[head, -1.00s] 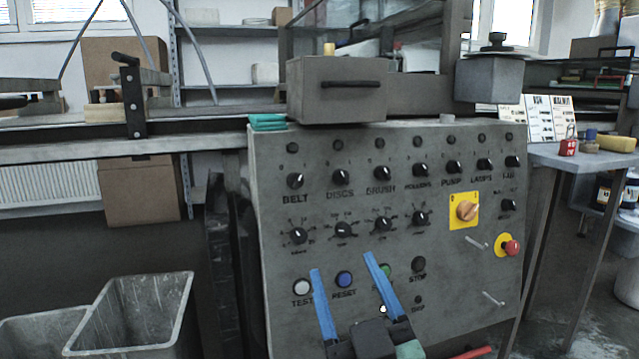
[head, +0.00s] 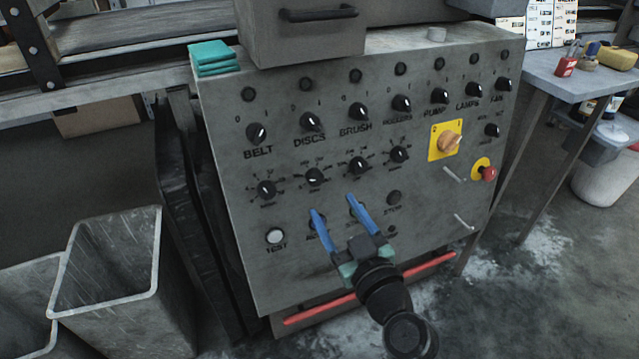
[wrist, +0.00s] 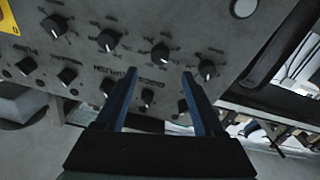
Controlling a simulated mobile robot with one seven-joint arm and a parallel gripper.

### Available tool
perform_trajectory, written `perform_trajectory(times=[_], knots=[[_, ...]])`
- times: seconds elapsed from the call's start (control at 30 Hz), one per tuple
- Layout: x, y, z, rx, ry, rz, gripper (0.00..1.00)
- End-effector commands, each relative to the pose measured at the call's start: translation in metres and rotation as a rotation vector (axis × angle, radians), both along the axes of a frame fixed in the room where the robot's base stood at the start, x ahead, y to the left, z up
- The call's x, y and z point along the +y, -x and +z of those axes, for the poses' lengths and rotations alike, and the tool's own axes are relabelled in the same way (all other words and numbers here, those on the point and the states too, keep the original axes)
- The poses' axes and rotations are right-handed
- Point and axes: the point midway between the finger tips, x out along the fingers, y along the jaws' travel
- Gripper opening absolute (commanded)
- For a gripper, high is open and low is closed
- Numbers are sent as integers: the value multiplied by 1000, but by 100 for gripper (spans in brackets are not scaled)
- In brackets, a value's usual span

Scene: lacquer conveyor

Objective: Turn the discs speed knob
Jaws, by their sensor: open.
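The discs speed knob (head: 314,176) is a small black knob with a white mark. It sits on the grey control panel (head: 240,200), in the second row below the DISCS switch (head: 311,122). My gripper (head: 333,205) is open and empty, its two blue fingers pointing at the panel a little below this knob in the head view. The fingers partly cover the buttons below. In the wrist view, where the panel shows upside down, the discs speed knob (wrist: 160,53) appears between and just beyond the fingertips (wrist: 160,74). I see no contact.
Close neighbours are the belt speed knob (head: 266,189) and the brush speed knob (head: 359,165). A yellow-backed switch (head: 446,141), a red stop button (head: 488,174) and two thin pegs are at the panel's right. Grey bins (head: 105,265) stand at the left.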

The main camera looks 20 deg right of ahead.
Motion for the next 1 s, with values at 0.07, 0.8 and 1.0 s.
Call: perform_trajectory(times=[0.07,0.8,1.0], knots=[[1,-18,0,0,1,3,70],[1,-75,0,0,-1,0,70],[1,-75,0,0,-1,0,38]])
